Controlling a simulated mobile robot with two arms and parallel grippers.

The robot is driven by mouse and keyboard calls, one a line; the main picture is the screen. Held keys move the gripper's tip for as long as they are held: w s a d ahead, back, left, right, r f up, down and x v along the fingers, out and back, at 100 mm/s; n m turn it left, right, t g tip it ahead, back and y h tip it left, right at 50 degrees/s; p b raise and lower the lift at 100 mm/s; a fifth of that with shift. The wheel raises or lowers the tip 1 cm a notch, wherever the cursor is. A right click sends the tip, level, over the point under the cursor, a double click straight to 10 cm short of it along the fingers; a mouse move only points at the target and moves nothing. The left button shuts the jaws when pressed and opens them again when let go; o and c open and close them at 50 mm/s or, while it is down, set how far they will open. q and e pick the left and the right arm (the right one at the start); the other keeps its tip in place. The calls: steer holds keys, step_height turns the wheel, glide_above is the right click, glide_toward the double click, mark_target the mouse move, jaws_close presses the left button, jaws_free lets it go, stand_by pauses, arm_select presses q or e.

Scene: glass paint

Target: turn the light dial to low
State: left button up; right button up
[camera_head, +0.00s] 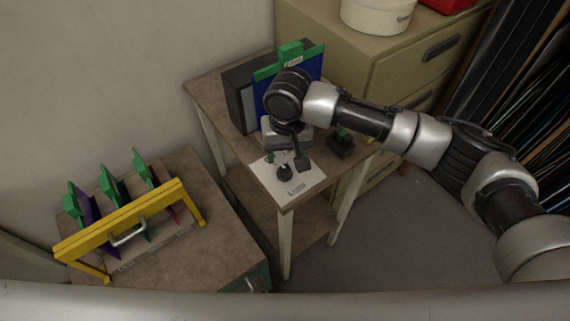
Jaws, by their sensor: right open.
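The light dial is a small dark knob (284,172) on a white plate (307,180) near the front corner of the small wooden table. My right arm reaches in from the right, and my right gripper (288,163) hangs over the plate, close to the dial. One dark finger is just right of the dial. The gripper is open; I cannot tell whether it touches the dial. The marks on the plate are too small to read. My left gripper is not in view.
A dark box with a blue panel held in a green clip (290,52) stands behind my gripper. A small dark object (341,142) sits to the right. A yellow-framed rack (122,222) with green-clipped panels stands at left. A beige cabinet (390,62) is behind.

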mark_target(285, 169)
step_height(285, 169, down, 6)
steer(key=shift+a, duration=0.1)
steer(key=shift+c, duration=0.4)
steer(key=c, duration=0.8)
steer(key=shift+s+r+p, duration=0.1)
steer(key=shift+r+p, duration=0.05)
steer(key=shift+p, duration=0.55)
steer(key=shift+c, duration=0.2)
steer(key=m+p, duration=0.6)
steer(key=p, duration=0.3)
steer(key=shift+r, duration=0.1)
steer(key=shift+f+m+p, duration=0.25)
steer(key=shift+m+p, duration=1.25)
steer(key=shift+p, duration=0.1)
